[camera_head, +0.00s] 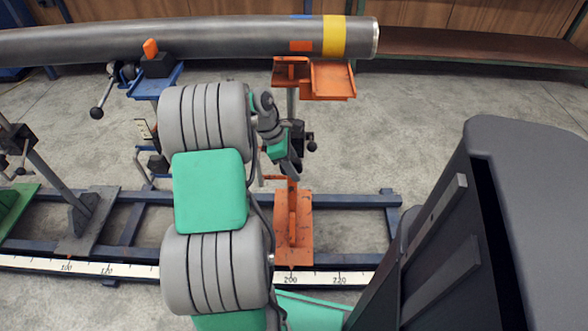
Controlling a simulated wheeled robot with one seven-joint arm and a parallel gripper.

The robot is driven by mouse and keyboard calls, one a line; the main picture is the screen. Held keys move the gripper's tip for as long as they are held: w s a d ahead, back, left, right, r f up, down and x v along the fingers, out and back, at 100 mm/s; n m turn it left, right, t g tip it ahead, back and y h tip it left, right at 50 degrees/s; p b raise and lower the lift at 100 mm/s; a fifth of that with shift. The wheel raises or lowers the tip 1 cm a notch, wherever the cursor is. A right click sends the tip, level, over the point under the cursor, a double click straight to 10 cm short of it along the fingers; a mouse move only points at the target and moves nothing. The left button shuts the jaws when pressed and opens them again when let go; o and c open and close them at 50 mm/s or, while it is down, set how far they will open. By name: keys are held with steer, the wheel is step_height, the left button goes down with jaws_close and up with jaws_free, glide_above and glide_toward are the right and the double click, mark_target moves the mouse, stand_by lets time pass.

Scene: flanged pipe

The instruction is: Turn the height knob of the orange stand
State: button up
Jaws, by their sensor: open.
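The orange stand (293,232) has its base on the blue floor rails and its orange head under the right end of the pipe (200,38). A dark clamp block sits on its post, and a small black height knob (312,146) sticks out on the right of it. My gripper (292,165) is open beside the post, just left of and slightly below the knob. It looks apart from the knob, though the gap is hard to judge. My arm and wrist hide part of the post and clamp, and the fingertips are small and partly hidden.
A blue stand (165,80) with its own black-knobbed handle holds the pipe further left. Blue rails (350,201) and a white scale strip (120,269) run along the floor. A bench (470,45) stands at the back right.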

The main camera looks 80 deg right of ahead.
steer(key=shift+c, duration=0.5)
jaws_close()
